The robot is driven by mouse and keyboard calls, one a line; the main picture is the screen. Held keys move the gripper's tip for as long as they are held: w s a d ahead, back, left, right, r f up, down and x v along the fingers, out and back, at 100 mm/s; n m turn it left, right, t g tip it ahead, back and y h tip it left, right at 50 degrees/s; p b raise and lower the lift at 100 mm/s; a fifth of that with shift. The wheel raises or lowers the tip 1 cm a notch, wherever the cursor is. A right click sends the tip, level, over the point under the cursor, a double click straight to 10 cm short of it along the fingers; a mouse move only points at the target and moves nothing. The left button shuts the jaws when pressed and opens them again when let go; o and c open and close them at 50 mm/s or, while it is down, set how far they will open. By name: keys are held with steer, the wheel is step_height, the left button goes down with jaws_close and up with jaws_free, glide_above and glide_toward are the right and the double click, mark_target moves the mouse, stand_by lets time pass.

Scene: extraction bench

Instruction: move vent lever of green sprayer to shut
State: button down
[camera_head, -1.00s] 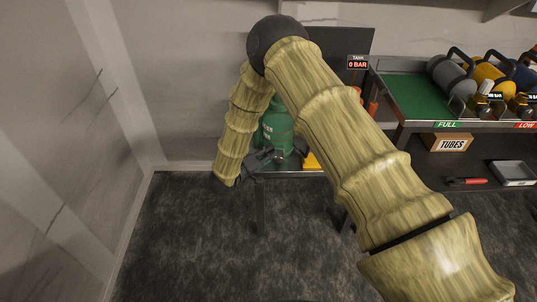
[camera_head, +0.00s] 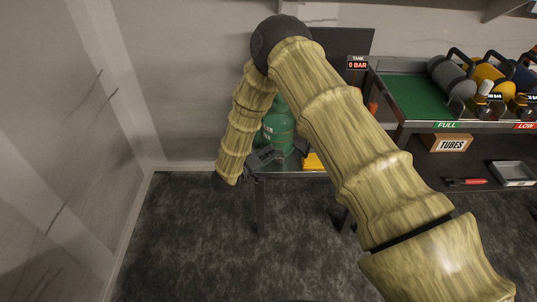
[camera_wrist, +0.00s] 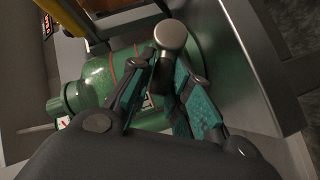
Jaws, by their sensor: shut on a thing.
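The green sprayer (camera_head: 279,132) stands on a small bench behind my arm, partly hidden by it. In the wrist view its translucent green body (camera_wrist: 95,78) lies across the picture behind my fingers. My gripper (camera_wrist: 166,72) is at the sprayer with its teal-padded fingers closed around a dark stem. A rounded grey metal end (camera_wrist: 171,36) of this lever-like part sticks out past the fingertips. The lever's exact angle and any shut mark cannot be made out. In the head view my gripper (camera_head: 265,157) is small and dark beside the sprayer's lower front.
A yellow item (camera_head: 313,161) lies on the bench right of the sprayer. A "TANK 0 BAR" display (camera_head: 357,63) is behind. At right, a rack with a green bay (camera_head: 412,95) holds several cylinders above a TUBES box (camera_head: 449,142). The floor in front is clear.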

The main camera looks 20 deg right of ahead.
steer(key=shift+r, duration=0.1)
steer(key=r+m+y+p, duration=0.1)
steer(key=p, duration=0.2)
steer(key=shift+d+r+y, duration=0.1)
steer(key=shift+d+y, duration=0.2)
steer(key=shift+d, duration=0.1)
steer(key=shift+s+d+r+m+y+p, duration=0.2)
steer(key=shift+m+y+p, duration=0.2)
steer(key=shift+y+p, duration=0.15)
steer(key=shift+s+d+r+m+y+p, duration=0.1)
steer(key=shift+d+r+m+y+p, duration=0.1)
steer(key=shift+m+y+p, duration=0.3)
steer(key=shift+s+d+m+y+p, duration=0.1)
steer(key=shift+d+m+y+p, duration=0.65)
steer(key=shift+y, duration=0.4)
steer(key=shift+s+d+m+y, duration=0.1)
steer(key=shift+d+m+y, duration=0.25)
steer(key=shift+y, duration=0.25)
steer(key=shift+s+d+m+y, duration=0.1)
steer(key=shift+d+m+y, duration=0.1)
steer(key=shift+m+y, duration=0.3)
steer(key=c, duration=1.3)
jaws_free()
